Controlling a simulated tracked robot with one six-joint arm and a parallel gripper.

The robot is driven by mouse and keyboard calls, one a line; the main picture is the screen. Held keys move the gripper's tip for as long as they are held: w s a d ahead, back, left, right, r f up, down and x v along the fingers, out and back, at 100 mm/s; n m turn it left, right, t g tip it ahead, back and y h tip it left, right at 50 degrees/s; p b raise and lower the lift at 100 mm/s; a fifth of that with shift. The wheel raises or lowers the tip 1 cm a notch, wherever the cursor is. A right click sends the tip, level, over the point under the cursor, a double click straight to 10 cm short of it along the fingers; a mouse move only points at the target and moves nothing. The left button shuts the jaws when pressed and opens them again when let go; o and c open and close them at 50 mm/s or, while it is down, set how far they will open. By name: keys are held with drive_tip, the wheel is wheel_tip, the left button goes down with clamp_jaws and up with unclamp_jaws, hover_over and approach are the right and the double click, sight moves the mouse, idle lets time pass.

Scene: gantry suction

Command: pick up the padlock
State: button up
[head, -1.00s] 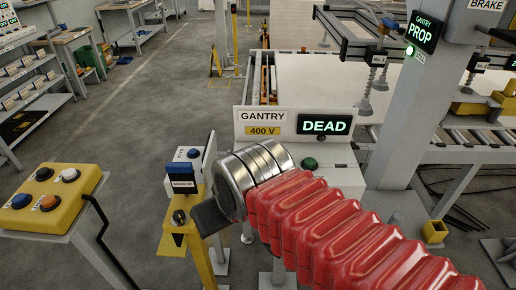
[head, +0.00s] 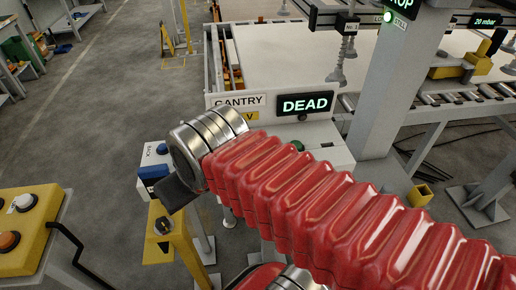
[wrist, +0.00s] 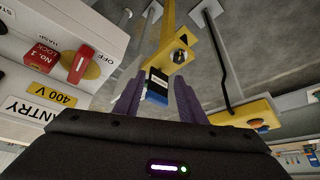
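A cabinet marked GANTRY 400 V with a DEAD display (head: 305,104) stands behind my arm. In the wrist view it carries a red handle (wrist: 84,62) by the words HASP and OFF. A yellow button box (head: 25,235) stands at the left. Open floor lies beyond.

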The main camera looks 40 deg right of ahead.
drive_tip(key=shift+o, duration=0.5)
drive_tip(key=shift+w+d+r, duration=0.1)
drive_tip(key=shift+d, duration=0.05)
drive_tip(key=w+d+r+n+g, duration=0.1)
drive_tip(key=d+n, duration=0.1)
drive_tip(key=d, duration=0.2)
drive_tip(key=w+d+r+n+g+y, duration=0.1)
drive_tip(key=d, duration=0.4)
drive_tip(key=d+r+n+g, duration=0.1)
drive_tip(key=d+r+n, duration=0.1)
drive_tip(key=d, duration=0.2)
drive_tip(key=shift+w+d+n+y, duration=0.3)
drive_tip(key=shift+w+y, duration=0.1)
drive_tip(key=s+d+r+n+y, duration=0.1)
drive_tip(key=d+n, duration=0.1)
drive_tip(key=d, duration=0.5)
drive_tip(key=s+d+r+n+y, duration=0.1)
drive_tip(key=d+r+n+y, duration=0.1)
drive_tip(key=d, duration=0.5)
drive_tip(key=shift+s+d+n+t, duration=0.3)
drive_tip(key=shift+s+n+t, duration=0.1)
drive_tip(key=shift+n, duration=0.4)
drive_tip(key=shift+r, duration=0.1)
drive_tip(key=x, duration=0.8)
drive_tip(key=shift+w+a+f, duration=0.1)
drive_tip(key=shift+a+f, duration=0.05)
drive_tip(key=shift+f, duration=0.15)
